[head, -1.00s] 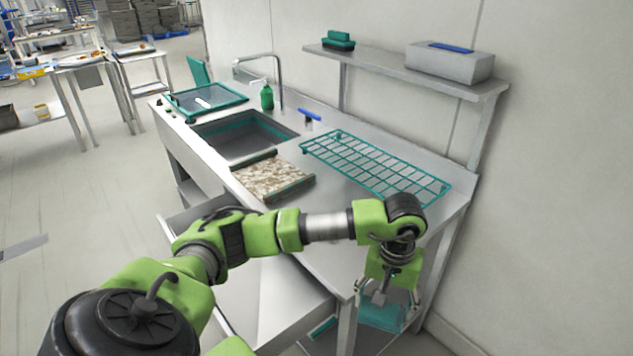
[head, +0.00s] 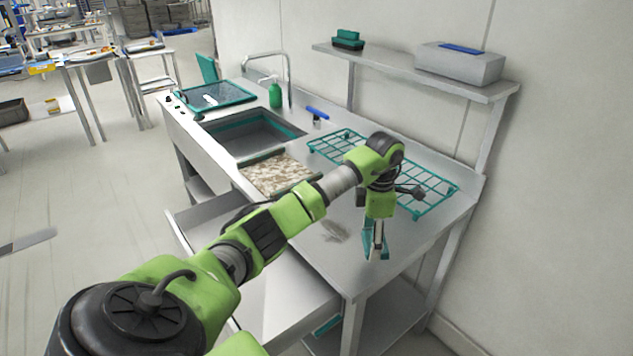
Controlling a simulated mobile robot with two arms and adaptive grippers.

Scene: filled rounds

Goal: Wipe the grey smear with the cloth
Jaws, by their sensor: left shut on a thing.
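The grey smear (head: 333,231) is a small patch on the bare steel counter top (head: 418,236), in the front part of the counter. My left gripper (head: 377,248) points down to the right of the smear and is shut on a teal cloth (head: 368,243). Only part of the cloth shows around the fingers. Whether the cloth touches the counter I cannot tell. My right gripper is not in view.
A teal wire rack (head: 432,186) lies behind my gripper. A speckled board (head: 277,174) lies beside the sink (head: 250,134). An open drawer (head: 205,212) sticks out at the front. A shelf (head: 415,73) with a grey box (head: 460,64) is above.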

